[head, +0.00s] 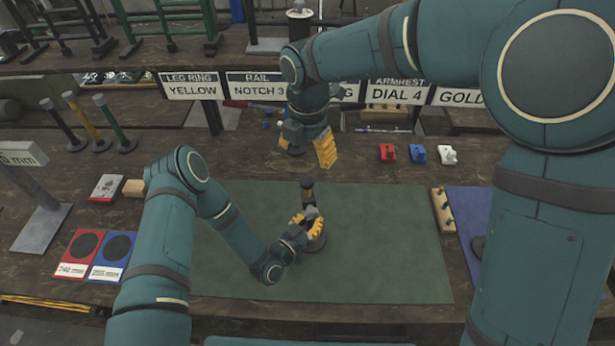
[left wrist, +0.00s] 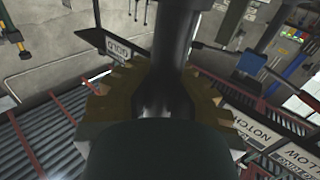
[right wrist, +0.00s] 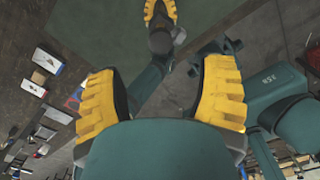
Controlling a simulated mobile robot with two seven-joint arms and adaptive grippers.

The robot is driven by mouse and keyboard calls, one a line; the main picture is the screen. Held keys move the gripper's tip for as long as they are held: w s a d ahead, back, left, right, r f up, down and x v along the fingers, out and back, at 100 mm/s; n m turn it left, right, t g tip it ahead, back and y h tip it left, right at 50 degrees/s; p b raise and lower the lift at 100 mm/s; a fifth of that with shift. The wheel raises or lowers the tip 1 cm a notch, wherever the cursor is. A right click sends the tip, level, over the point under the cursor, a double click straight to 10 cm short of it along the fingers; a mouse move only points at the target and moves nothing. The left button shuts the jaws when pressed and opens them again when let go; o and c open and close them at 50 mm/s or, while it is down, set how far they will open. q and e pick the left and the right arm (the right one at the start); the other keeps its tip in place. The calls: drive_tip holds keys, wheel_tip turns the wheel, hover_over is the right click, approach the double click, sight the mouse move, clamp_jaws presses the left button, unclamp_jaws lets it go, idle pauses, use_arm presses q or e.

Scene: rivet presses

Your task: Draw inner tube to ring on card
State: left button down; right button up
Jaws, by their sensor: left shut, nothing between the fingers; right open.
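A dark upright tube (head: 307,184) stands on a round base near the middle of the green mat (head: 390,250). My left gripper (head: 305,222) is low at this tube and covers its middle. In the left wrist view a dark tube (left wrist: 175,45) rises between or just beyond the yellow fingers; contact is unclear. Ring marks on the tube are too small to read. My right gripper (head: 327,150) is open and empty, pointing down above the back of the mat. Its spread fingers show in the right wrist view (right wrist: 162,85). A card (head: 192,86) reads "LEG RING YELLOW".
More cards hang along the shelf edge, including "RAIL NOTCH 3" (head: 257,90). Red, blue and white small blocks (head: 418,153) sit behind the mat. A wooden peg block (head: 443,210) is at its right edge. Red and blue round-marked cards (head: 80,250) lie left. The mat's right half is clear.

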sight(308, 178)
wheel_tip(308, 178, down, 9)
drive_tip(key=shift+r, duration=0.15)
drive_tip(key=shift+c, duration=0.2)
clamp_jaws()
